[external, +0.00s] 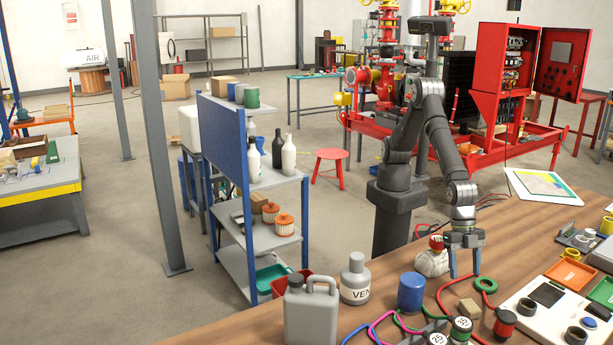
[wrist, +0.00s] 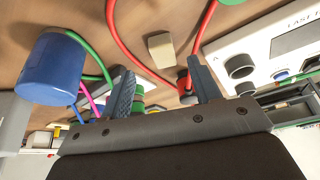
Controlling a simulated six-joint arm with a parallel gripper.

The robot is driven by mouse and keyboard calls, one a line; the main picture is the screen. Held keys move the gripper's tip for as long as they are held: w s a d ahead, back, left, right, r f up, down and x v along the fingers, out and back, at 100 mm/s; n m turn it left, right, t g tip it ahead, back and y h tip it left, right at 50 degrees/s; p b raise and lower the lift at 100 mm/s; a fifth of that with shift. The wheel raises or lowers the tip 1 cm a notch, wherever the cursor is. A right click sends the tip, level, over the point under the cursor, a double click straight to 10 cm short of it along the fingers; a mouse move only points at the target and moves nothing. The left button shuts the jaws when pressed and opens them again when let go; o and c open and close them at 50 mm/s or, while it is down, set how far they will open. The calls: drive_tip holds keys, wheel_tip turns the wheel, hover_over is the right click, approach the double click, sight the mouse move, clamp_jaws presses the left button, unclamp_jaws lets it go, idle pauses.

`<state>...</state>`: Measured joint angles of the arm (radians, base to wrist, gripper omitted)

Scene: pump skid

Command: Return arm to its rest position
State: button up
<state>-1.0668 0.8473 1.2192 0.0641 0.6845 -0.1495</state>
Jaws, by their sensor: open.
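My gripper (external: 464,270) hangs from my dark grey arm, pointing down over the wooden bench (external: 405,262). Its two blue-grey fingers are apart with nothing held between them. In the wrist view the fingers of my gripper (wrist: 163,95) also stand apart. Behind the gap lie a beige block (wrist: 160,46) and a red cable (wrist: 125,48). A blue cylinder (external: 411,292) stands on the bench left of my gripper. A whitish pouch with a red top (external: 432,262) is just left of the fingers; I cannot tell whether they touch it.
A grey jug (external: 311,315) and a grey bottle (external: 355,280) stand at the bench's left. Coloured cables, weights (external: 461,330) and a white instrument box (external: 545,308) crowd the front and right. A blue shelf (external: 225,150) stands left of my arm, and red pump equipment behind it.

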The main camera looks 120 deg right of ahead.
sight(467, 300)
drive_tip(key=x, duration=0.8)
drive_tip(key=shift+r, duration=1.35)
